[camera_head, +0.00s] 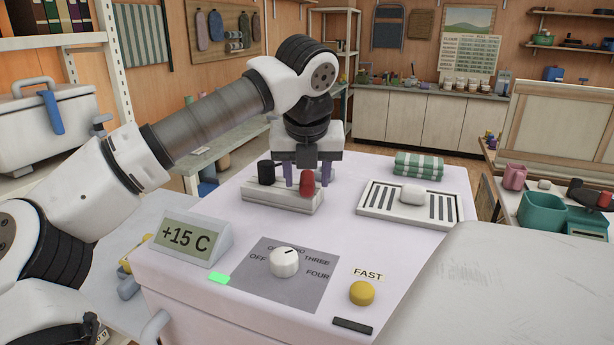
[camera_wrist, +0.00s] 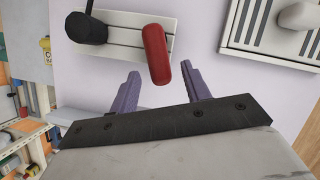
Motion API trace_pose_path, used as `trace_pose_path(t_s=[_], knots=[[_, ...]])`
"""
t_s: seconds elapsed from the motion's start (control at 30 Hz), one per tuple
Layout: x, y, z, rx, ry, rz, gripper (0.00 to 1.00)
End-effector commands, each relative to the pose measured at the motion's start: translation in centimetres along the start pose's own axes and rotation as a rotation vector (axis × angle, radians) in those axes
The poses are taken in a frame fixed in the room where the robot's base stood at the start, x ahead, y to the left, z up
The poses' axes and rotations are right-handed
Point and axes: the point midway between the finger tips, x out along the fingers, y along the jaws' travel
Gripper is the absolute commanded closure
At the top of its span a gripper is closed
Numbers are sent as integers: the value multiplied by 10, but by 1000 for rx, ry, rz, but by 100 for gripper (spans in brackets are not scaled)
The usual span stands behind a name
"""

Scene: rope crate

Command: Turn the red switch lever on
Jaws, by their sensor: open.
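The red switch lever (camera_head: 307,183) stands on the right part of a pale switch base (camera_head: 275,199) on the white top. A black lever (camera_head: 266,173) stands to its left on the same base. The black lever (camera_wrist: 87,28) is outside the fingers.
A striped tray (camera_head: 448,213) with a white soap-like block (camera_head: 412,194) lies to the right. A folded green cloth (camera_head: 418,165) is behind it. In front are a dial (camera_head: 284,262), a yellow button (camera_head: 361,292) and a +15 C display (camera_head: 190,240).

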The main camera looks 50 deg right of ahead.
Motion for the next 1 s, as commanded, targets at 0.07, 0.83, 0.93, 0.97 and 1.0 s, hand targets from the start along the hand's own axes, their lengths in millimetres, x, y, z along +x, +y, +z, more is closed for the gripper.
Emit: trace_pose_path(t_s=[0.07, 0.83, 0.93, 0.97, 1.0], knots=[[-12, 0, 0, -1, -3, 2, 53], [-132, 0, 0, 0, -1, 0, 53], [-132, 0, 0, 0, -1, 0, 53], [-132, 0, 0, 0, -1, 0, 53], [-132, 0, 0, 0, -1, 0, 53]])
